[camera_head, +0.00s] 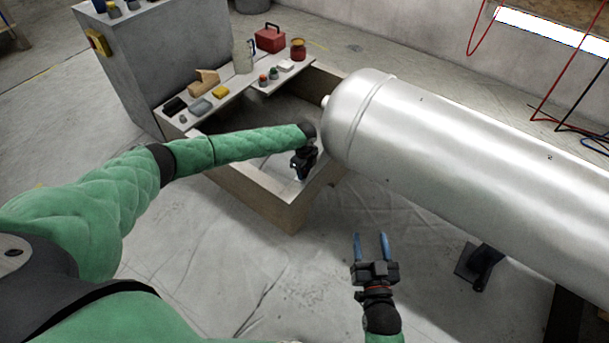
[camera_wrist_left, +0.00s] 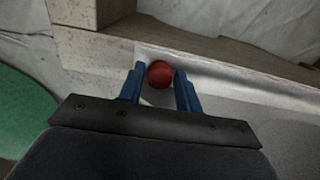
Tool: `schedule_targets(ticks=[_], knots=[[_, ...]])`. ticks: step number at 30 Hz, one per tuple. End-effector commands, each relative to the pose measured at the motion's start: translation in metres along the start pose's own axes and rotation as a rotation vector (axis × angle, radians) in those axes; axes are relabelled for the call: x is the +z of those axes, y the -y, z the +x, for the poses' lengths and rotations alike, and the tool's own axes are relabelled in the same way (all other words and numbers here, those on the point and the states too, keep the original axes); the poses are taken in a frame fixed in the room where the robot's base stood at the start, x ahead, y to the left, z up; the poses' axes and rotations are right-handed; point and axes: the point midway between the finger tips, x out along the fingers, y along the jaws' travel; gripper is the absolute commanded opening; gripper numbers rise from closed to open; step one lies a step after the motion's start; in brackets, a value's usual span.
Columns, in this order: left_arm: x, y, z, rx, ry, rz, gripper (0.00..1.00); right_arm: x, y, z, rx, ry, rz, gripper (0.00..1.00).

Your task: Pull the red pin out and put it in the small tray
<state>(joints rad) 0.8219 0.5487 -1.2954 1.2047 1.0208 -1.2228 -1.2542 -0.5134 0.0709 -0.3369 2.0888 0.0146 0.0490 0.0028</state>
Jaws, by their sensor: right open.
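My left gripper (camera_head: 302,174) points down over the front right part of the wooden-sided box. The rest of the pin is hidden. Below it is a pale, straight-edged surface (camera_wrist_left: 235,88); I cannot tell whether this is the small tray. In the head view the gripper hides the pin. My right gripper (camera_head: 371,247) is open and empty above the floor sheet.
A big silver tank (camera_head: 440,125) lies to the right, close to my left gripper. The box's wooden wall (camera_head: 262,203) stands under my left arm. A shelf behind holds a red toolbox (camera_head: 270,38), a jug (camera_head: 243,56) and several small items.

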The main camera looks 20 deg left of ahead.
Motion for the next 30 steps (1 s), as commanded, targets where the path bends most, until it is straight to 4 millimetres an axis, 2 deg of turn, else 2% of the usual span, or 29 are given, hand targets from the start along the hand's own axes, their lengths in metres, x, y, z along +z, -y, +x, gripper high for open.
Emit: schedule_targets(ticks=[1,5,7,8,11,12,30], knots=[[0.0,0.0,0.0,0.0,0.0,0.0,0.24,0.0,0.0,0.0,0.0,0.0,0.0,0.55],[0.0,0.0,0.0,0.0,0.0,0.0,0.0,0.0,0.0,0.0,0.0,0.0,0.0,0.55],[0.0,0.0,0.0,0.0,0.0,0.0,0.0,0.0,0.0,0.0,0.0,0.0,0.0,0.55],[0.0,0.0,0.0,0.0,0.0,0.0,0.22,0.0,0.0,0.0,0.0,0.0,0.0,0.55],[0.0,0.0,0.0,0.0,0.0,0.0,0.02,0.0,0.0,0.0,0.0,0.001,0.001,0.55],[0.0,0.0,0.0,0.0,0.0,0.0,0.0,0.0,0.0,0.0,0.0,0.001,0.001,0.55],[0.0,0.0,-0.012,0.0,0.0,0.0,0.0,-0.01,0.001,0.001,0.0,0.001,0.0,0.55]])
